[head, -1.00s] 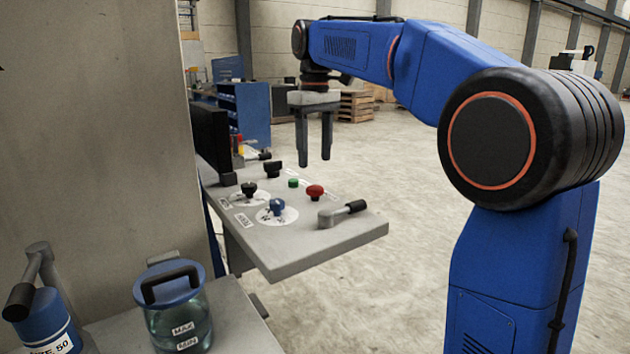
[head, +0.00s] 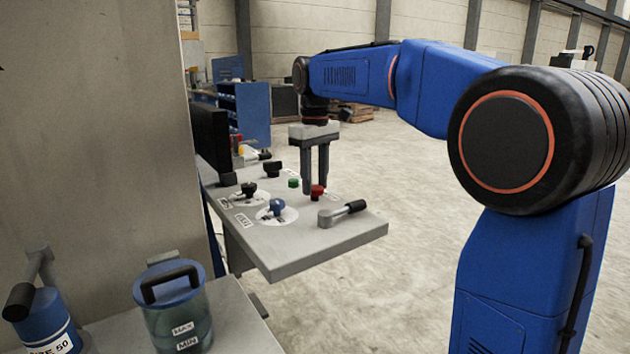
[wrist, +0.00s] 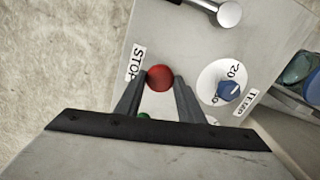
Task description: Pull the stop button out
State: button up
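The red mushroom-shaped stop button (head: 317,192) is on the grey console top, beside a "STOP" label (wrist: 135,63) seen in the wrist view. My gripper (head: 316,191) points straight down over it. In the wrist view my gripper (wrist: 161,78) has one finger on each side of the red button head (wrist: 159,77), and both fingertips appear to touch it. The fingers partly hide the button in the head view. Whether the button has risen from the panel cannot be told.
A blue knob (head: 277,207), black knobs (head: 249,189) and a lever with a black grip (head: 343,212) stand nearby on the console (head: 330,249). A grey wall panel (head: 95,130) is at left.

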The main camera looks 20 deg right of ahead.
aim_at(315, 187)
grip_shut()
jog(key=shift+r, duration=0.8)
jog(key=o, duration=0.7)
grip_release()
jog(key=shift+o, duration=0.2)
notch_tip(315, 187, up, 17)
jog(key=shift+r, duration=0.2)
